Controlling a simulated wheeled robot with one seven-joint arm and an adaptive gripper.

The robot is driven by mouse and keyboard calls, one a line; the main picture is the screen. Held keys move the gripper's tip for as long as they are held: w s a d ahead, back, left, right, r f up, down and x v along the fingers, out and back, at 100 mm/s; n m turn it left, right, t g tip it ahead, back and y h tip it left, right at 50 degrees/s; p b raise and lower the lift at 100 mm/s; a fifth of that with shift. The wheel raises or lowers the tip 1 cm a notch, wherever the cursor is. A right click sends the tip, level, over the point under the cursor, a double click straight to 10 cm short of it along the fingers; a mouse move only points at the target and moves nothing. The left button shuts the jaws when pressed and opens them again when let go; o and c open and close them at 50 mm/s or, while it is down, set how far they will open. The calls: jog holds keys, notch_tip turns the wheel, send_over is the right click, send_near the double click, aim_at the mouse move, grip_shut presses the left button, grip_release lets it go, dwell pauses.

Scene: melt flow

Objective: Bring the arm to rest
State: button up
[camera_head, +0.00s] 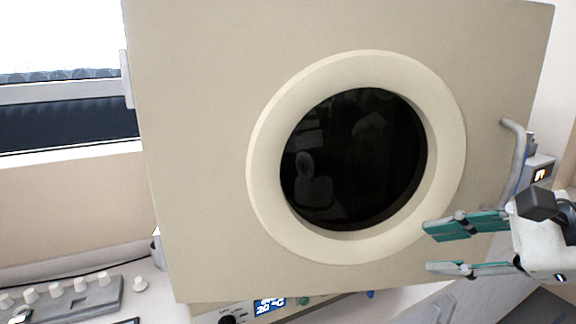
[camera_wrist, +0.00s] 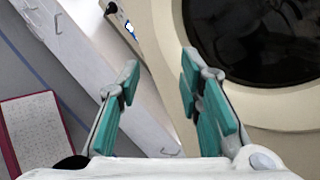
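My gripper (camera_head: 432,250) is at the lower right of the head view, in front of the lower right part of a beige door with a round dark window. Its green-padded fingers are spread apart with nothing between them. In the wrist view my gripper (camera_wrist: 160,75) also shows open and empty, with the door's pale window ring close by on the right. I cannot tell whether a finger touches the door. Most of my arm is out of view.
The beige door (camera_head: 205,120) fills the middle, with a grey handle (camera_head: 517,160) at its right edge. A control panel with a blue display (camera_head: 270,304) shows below. A rack with white knobs (camera_head: 70,298) stands lower left. A red-edged sheet (camera_wrist: 35,130) lies lower left in the wrist view.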

jog(key=s+a+f+n+g+h, duration=0.3)
jog(key=s+n+h, duration=0.3)
jog(key=n, duration=1.3)
jog(key=shift+s+a+f+n+h, duration=0.3)
jog(key=shift+n+h, duration=0.1)
jog(key=shift+h, duration=0.3)
jog(key=shift+r, duration=0.1)
